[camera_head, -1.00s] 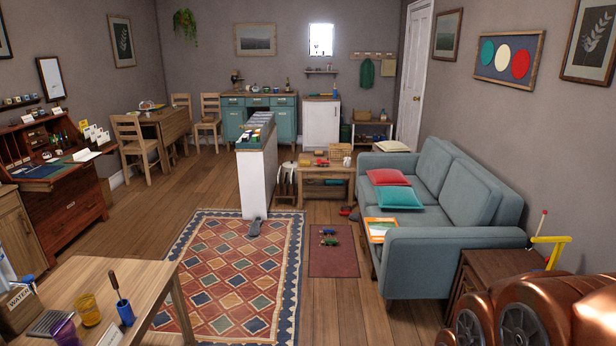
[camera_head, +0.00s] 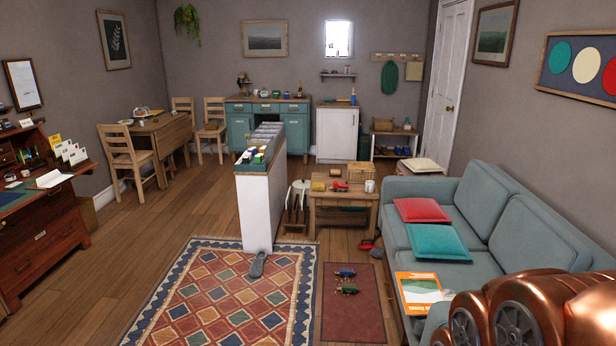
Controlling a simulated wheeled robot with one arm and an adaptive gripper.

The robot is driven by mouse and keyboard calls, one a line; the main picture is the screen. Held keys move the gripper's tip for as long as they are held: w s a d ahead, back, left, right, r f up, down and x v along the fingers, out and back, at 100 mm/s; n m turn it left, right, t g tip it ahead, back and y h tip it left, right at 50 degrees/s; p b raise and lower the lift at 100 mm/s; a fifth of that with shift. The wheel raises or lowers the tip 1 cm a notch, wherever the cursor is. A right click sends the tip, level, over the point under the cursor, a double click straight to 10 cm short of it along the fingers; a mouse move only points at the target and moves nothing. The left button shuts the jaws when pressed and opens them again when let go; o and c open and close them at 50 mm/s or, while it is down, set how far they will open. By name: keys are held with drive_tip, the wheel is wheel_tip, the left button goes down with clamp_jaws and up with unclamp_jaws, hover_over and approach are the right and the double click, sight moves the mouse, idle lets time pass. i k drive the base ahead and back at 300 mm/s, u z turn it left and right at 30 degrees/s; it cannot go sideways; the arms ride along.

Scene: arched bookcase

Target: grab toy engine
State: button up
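Two small toy-like objects lie on the small dark red mat (camera_head: 352,322) in the middle of the floor. The farther one (camera_head: 345,272) looks dark with some red and blue, and the nearer one (camera_head: 347,290) looks green and dark. A small red object (camera_head: 340,187) sits on the low wooden table (camera_head: 362,199) farther back. All are too small to tell which one is the toy engine. My copper arm shows at the lower right, but my gripper is out of view.
A blue-grey sofa (camera_head: 540,226) stands right of the mat, with an orange book (camera_head: 421,288) on it. A patterned rug (camera_head: 232,300) lies left of the mat, with a grey slipper (camera_head: 257,265) near a white divider (camera_head: 256,207). Wooden floor (camera_head: 150,235) is open at left.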

sight(336, 187)
drive_tip(key=u, duration=0.1)
drive_tip(key=i, duration=1.8)
drive_tip(key=u, duration=0.25)
drive_tip(key=i, duration=2.9)
drive_tip(key=u, duration=0.1)
